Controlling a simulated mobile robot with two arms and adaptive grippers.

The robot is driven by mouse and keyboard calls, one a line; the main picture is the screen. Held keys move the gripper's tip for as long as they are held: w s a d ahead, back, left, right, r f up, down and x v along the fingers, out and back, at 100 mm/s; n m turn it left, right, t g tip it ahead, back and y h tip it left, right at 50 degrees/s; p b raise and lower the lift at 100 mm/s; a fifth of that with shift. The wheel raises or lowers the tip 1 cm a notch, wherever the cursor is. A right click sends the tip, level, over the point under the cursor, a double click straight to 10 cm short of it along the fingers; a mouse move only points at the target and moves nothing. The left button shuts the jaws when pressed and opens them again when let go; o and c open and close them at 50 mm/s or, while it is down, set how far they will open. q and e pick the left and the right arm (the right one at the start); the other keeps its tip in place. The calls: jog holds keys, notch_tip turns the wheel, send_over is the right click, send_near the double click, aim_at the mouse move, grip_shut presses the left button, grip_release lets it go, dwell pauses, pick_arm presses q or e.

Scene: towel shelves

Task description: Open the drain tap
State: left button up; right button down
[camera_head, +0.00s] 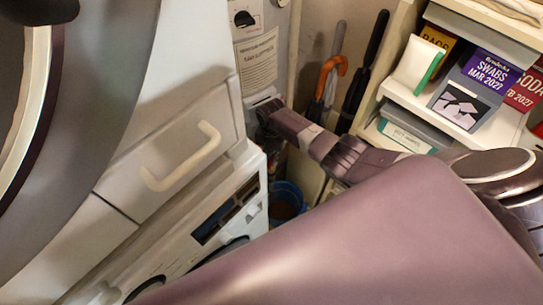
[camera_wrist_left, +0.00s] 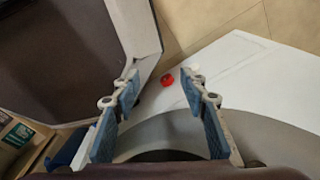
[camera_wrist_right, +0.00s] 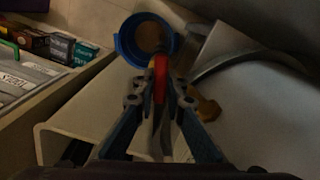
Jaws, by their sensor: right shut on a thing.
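The drain tap shows in the right wrist view as a red lever (camera_wrist_right: 160,76) beside a brass-coloured body (camera_wrist_right: 207,108). My right gripper (camera_wrist_right: 160,90) is shut on the red lever, its two fingertips close together around it. In the head view my right gripper (camera_head: 266,110) reaches the lower end of the white labelled unit (camera_head: 258,62); the tap is hidden there. I cannot tell whether that piece belongs to the tap.
A blue bucket (camera_head: 287,203) stands on the floor below; it also shows beyond the tap in the right wrist view (camera_wrist_right: 125,45). A white drawer front with a handle (camera_head: 182,160) is at left. Shelves with boxes (camera_head: 480,72) are at right. Umbrellas (camera_head: 331,80) lean behind.

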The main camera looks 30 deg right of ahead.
aim_at(271, 159)
jog(key=c, duration=2)
grip_release()
jog(key=shift+o, duration=0.2)
notch_tip(271, 159, up, 12)
